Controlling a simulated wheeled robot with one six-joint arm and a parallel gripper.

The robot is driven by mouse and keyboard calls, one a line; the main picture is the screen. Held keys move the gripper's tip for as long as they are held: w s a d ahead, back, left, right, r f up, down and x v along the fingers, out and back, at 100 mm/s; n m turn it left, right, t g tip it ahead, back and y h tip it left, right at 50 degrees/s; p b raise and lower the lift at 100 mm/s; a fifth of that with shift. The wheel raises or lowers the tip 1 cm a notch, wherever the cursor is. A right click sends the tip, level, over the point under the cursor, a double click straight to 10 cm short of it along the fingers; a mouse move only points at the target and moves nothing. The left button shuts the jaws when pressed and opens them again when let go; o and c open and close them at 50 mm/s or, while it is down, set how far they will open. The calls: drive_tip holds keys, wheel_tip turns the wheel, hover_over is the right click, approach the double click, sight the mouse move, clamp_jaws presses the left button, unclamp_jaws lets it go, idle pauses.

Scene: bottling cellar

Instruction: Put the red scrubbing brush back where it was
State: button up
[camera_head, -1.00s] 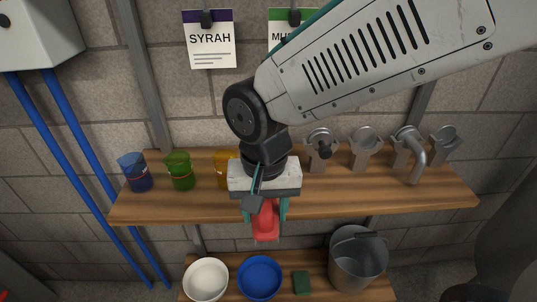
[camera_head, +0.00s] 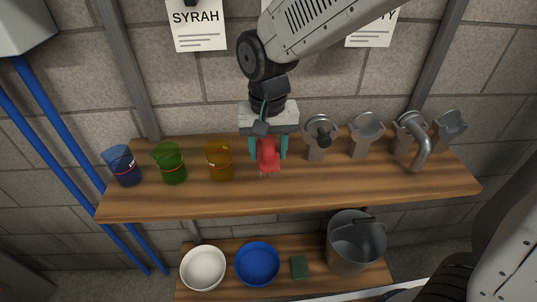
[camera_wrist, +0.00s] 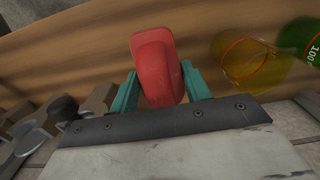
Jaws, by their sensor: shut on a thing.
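The red scrubbing brush (camera_head: 267,158) is held between the teal fingers of my gripper (camera_head: 268,148). In the head view it is over the upper wooden shelf (camera_head: 330,190), between the amber beaker and the first grey fitting. I cannot tell whether the brush touches the shelf. In the wrist view the red brush (camera_wrist: 158,65) stands between the two fingers of my gripper (camera_wrist: 160,90), with wood behind it. The brush's far side is hidden.
On the upper shelf stand a blue beaker (camera_head: 123,166), a green beaker (camera_head: 170,163), an amber beaker (camera_head: 220,161) and several grey metal fittings (camera_head: 365,135). The lower shelf holds a white bowl (camera_head: 203,268), a blue bowl (camera_head: 257,264), a green sponge (camera_head: 299,267) and a bucket (camera_head: 354,243).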

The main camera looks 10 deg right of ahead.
drive_tip(key=shift+w+d+f, duration=0.1)
drive_tip(key=shift+w+d, duration=0.05)
drive_tip(key=shift+w, duration=0.45)
drive_tip(key=shift+w+f, duration=0.15)
drive_tip(key=shift+f, duration=1.6)
drive_tip(key=shift+f, duration=0.1)
drive_tip(key=o, duration=1)
drive_tip(key=shift+o, duration=0.2)
